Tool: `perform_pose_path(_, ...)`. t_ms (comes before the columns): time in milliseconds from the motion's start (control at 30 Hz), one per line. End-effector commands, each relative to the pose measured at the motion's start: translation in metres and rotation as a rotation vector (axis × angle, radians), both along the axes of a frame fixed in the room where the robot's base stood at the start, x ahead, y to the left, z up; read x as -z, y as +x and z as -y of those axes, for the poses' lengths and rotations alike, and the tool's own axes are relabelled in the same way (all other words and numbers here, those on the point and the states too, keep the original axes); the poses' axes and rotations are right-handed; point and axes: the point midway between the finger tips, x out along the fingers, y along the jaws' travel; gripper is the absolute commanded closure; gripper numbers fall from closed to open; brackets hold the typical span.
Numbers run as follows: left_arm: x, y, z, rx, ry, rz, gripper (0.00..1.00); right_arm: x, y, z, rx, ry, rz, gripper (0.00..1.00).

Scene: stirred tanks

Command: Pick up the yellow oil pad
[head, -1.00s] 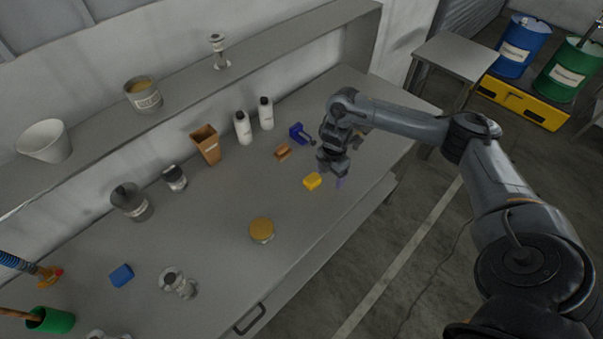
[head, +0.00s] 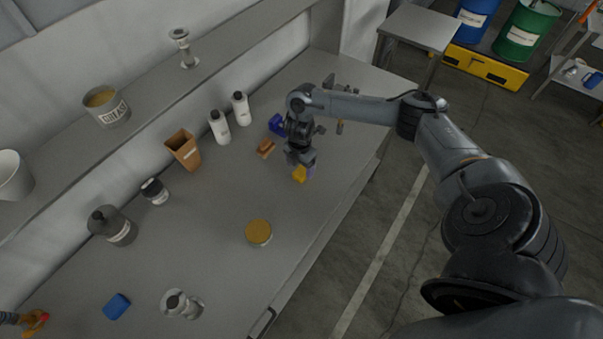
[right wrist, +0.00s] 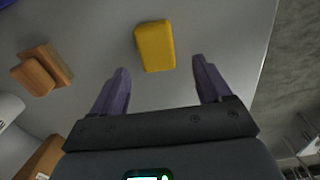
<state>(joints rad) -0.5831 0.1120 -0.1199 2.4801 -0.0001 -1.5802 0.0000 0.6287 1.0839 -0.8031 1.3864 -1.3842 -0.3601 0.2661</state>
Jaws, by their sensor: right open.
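The yellow oil pad (head: 299,174) lies on the grey bench near its front edge, partly hidden by my right gripper in the head view. In the right wrist view the yellow oil pad (right wrist: 155,46) lies beyond the fingertips, roughly centred between them. My right gripper (head: 304,172) is open and empty just above the pad. In the right wrist view my right gripper (right wrist: 161,75) shows two purple fingers spread apart, with nothing between them. My left gripper is not in view.
A wooden brush-like block (head: 265,148) and a blue object (head: 277,124) lie just left of my right gripper. White bottles (head: 219,127) and a brown bin (head: 183,149) stand behind. A yellow-topped tin (head: 258,233) stands nearer, with clear bench between.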

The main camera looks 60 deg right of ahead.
Motion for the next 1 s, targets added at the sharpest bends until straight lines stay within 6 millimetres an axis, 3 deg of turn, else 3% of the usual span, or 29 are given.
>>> perform_pose_path(333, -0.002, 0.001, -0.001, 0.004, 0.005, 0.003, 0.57, 0.041, 0.002, -0.001, 0.001, -0.001, -0.002, 0.22)
perform_pose_path(700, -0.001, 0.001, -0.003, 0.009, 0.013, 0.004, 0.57, 0.048, 0.002, 0.0, 0.0, -0.001, 0.0, 0.22)
perform_pose_path(1000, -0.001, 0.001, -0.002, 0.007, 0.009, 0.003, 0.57, 0.048, 0.002, 0.0, 0.0, -0.001, 0.0, 0.68)
